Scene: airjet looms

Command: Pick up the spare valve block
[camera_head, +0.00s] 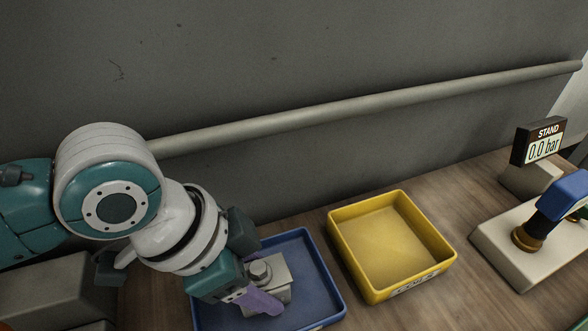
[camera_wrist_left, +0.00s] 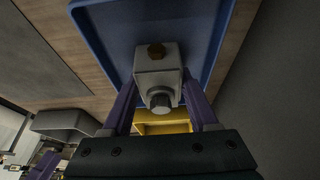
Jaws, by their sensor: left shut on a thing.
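The spare valve block (camera_head: 279,273) is a light grey block with a round knob, over the blue tray (camera_head: 322,279) in the head view. In the left wrist view the block (camera_wrist_left: 158,68) sits between the purple fingers and shows a brass fitting and a round grey knob. My left gripper (camera_head: 262,299) is shut on the block, coming in from the left. I cannot tell whether the block touches the tray floor. In the left wrist view the gripper (camera_wrist_left: 160,92) has one finger on each side of the block. My right gripper is not in view.
A yellow tray (camera_head: 342,238), empty, stands right of the blue tray on the wooden table. Further right is a pale stand with a blue-topped fitting (camera_head: 566,194) and a display reading "STAND 0.0 bar" (camera_head: 541,143). A grey rail (camera_head: 350,106) runs along the wall behind.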

